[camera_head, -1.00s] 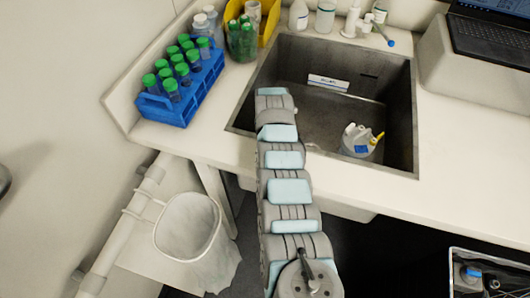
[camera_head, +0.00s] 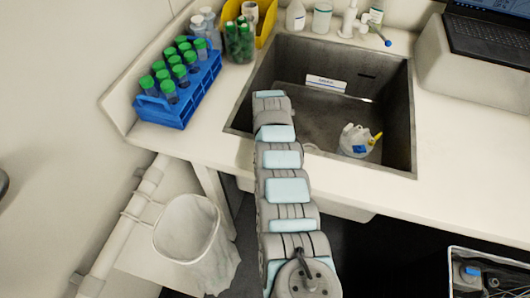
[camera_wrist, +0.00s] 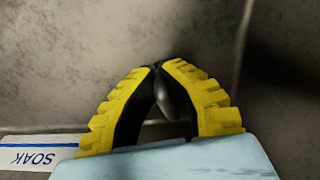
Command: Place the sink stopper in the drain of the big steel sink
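The big steel sink (camera_head: 397,110) is set in the counter, and my arm reaches over its left front rim. My gripper (camera_head: 377,138) is low inside the sink at the right front, its yellow fingers pointing right. In the wrist view the fingertips of my gripper (camera_wrist: 158,67) are drawn together. A smooth dark grey rounded piece, which looks like the sink stopper (camera_wrist: 172,98), shows between the fingers, against the right one. Its outline is partly hidden by the fingers. Blurred grey steel lies beyond them. I cannot make out the drain in either view.
A white label (camera_head: 326,83) is at the back of the sink; its SOAK text (camera_wrist: 36,158) shows in the wrist view. A faucet (camera_head: 349,20) and bottles stand behind. A blue tube rack (camera_head: 168,112) is left, a laptop (camera_head: 490,40) right. A bin (camera_head: 187,228) hangs below.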

